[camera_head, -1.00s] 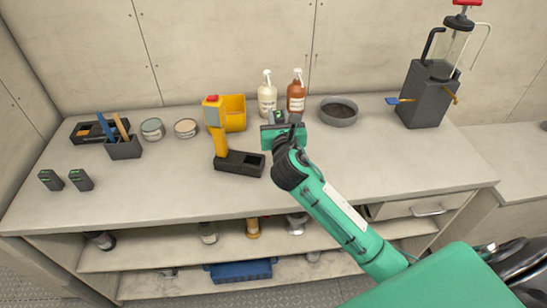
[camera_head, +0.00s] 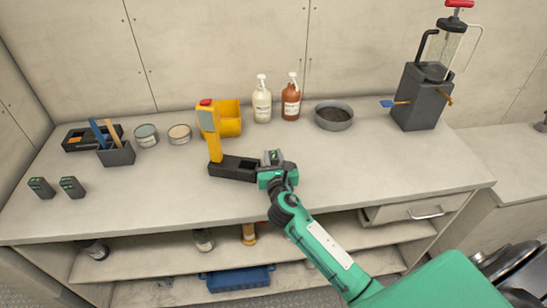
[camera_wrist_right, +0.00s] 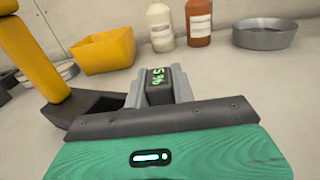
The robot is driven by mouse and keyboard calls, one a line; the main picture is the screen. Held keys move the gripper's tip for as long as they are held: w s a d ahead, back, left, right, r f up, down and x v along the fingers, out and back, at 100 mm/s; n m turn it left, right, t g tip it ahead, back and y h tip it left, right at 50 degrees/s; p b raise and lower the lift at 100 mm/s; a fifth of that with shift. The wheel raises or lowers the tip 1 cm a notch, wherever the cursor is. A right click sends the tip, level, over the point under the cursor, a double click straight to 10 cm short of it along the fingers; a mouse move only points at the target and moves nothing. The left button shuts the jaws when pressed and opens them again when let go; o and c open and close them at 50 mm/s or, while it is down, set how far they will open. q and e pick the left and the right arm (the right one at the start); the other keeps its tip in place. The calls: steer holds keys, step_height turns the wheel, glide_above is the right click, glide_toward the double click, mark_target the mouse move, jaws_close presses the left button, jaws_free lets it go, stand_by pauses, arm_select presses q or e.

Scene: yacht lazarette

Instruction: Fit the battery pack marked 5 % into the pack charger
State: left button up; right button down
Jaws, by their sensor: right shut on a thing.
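My right gripper (camera_head: 274,168) is shut on a dark battery pack whose green display reads 5 %; the battery pack (camera_wrist_right: 159,86) sits between the grey fingers in the right wrist view. The pack charger (camera_head: 231,168) is a black base on the bench, with a yellow upright tool (camera_head: 211,132) standing at its left part and an open bay at its right part. The held pack is just right of this bay, apart from it as far as I can see. In the right wrist view the charger (camera_wrist_right: 75,108) is partly hidden behind my gripper. My left gripper is out of view.
Two other packs (camera_head: 41,187) (camera_head: 72,187) stand at the bench's left. A yellow bin (camera_head: 229,118), two bottles (camera_head: 262,105) (camera_head: 291,102) and a grey bowl (camera_head: 334,115) stand behind the charger. The bench (camera_head: 400,165) right of my gripper is clear.

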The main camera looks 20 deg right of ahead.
steer(key=c, duration=1.2)
jaws_free()
steer(key=shift+f, duration=0.1)
steer(key=shift+o, duration=0.2)
